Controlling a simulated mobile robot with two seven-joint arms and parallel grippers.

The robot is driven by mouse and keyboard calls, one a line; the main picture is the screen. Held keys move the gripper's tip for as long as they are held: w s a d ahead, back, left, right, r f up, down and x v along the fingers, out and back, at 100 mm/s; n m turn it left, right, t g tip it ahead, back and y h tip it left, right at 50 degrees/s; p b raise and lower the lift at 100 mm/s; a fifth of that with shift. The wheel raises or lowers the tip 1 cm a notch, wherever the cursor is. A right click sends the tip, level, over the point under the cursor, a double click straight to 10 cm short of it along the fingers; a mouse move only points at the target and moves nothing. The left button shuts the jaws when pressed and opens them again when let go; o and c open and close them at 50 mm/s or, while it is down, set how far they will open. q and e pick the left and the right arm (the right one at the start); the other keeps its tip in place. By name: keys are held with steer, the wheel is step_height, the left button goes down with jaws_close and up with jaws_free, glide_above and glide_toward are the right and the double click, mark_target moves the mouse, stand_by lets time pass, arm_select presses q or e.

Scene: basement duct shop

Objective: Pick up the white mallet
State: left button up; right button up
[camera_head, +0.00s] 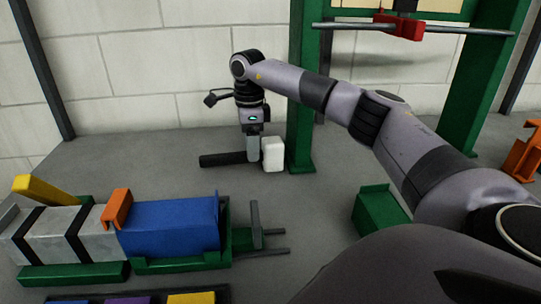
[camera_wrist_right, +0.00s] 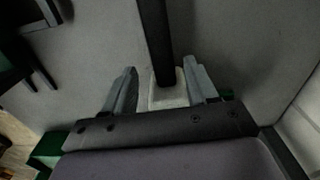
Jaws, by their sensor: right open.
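The white mallet lies on the grey surface near the green post, its white head (camera_head: 272,154) at the right and its dark handle (camera_head: 222,159) pointing left. My right gripper (camera_head: 253,152) reaches down at the mallet, just left of the head in the head view, and hides part of the handle there. In the right wrist view the open fingers (camera_wrist_right: 160,72) stand on either side of the mallet's white head (camera_wrist_right: 169,92), with visible gaps. The dark handle (camera_wrist_right: 155,40) runs away between them. My left gripper is not in view.
A green post (camera_head: 301,90) stands close to the right of the mallet head. A blue block (camera_head: 172,224) in a green fixture sits at the front left, with a green block (camera_head: 380,209) at the right. Bare surface lies between them.

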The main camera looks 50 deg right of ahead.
step_height(320, 180, down, 5)
steer(key=shift+w+d+r, duration=0.1)
steer(key=shift+d+r, duration=0.05)
steer(key=shift+r, duration=0.05)
steer(key=c, duration=1)
jaws_close()
steer(key=shift+r, duration=0.1)
